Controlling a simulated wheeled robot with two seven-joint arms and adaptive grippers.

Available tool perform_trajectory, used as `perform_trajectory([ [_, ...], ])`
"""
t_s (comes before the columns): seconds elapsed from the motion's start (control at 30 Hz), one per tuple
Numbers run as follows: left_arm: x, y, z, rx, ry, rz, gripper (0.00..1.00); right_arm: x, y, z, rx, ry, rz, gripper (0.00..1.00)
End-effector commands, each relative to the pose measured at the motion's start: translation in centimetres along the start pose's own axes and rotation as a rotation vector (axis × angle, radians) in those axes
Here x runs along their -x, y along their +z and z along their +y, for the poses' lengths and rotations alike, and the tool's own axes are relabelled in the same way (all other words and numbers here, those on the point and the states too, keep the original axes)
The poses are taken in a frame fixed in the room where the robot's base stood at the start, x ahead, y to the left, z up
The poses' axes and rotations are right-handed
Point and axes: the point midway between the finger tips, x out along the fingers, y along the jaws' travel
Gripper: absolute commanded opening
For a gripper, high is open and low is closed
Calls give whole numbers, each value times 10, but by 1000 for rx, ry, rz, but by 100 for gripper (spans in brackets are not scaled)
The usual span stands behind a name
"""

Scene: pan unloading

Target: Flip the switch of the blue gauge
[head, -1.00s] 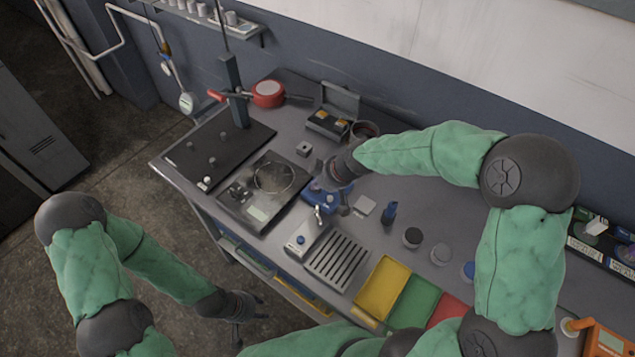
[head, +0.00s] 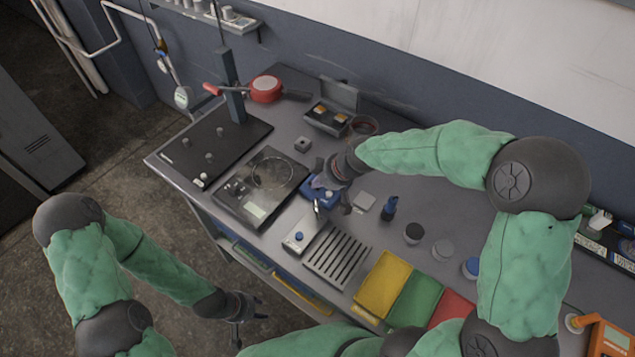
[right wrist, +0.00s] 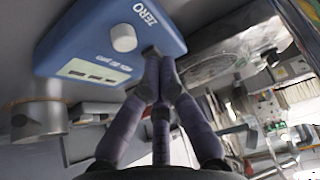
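The blue gauge (head: 321,195) stands on the bench near the middle in the head view, partly hidden by my right gripper (head: 331,184). My left gripper (head: 248,314) hangs empty beside the bench's front edge, fingers spread.

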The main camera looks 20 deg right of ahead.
Motion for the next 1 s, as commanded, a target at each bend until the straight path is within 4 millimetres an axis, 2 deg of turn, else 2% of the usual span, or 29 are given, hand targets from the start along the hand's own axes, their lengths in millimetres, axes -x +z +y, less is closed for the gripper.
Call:
perform_trajectory([
  [0.27,2,0,1,0,0,0,40,0,-2,0,0,0,0,0],
  [0.7,8,0,3,0,0,0,40,-4,-16,0,1,-1,0,0],
  [1.0,8,0,3,0,0,0,40,-4,-16,0,0,0,0,0],
])
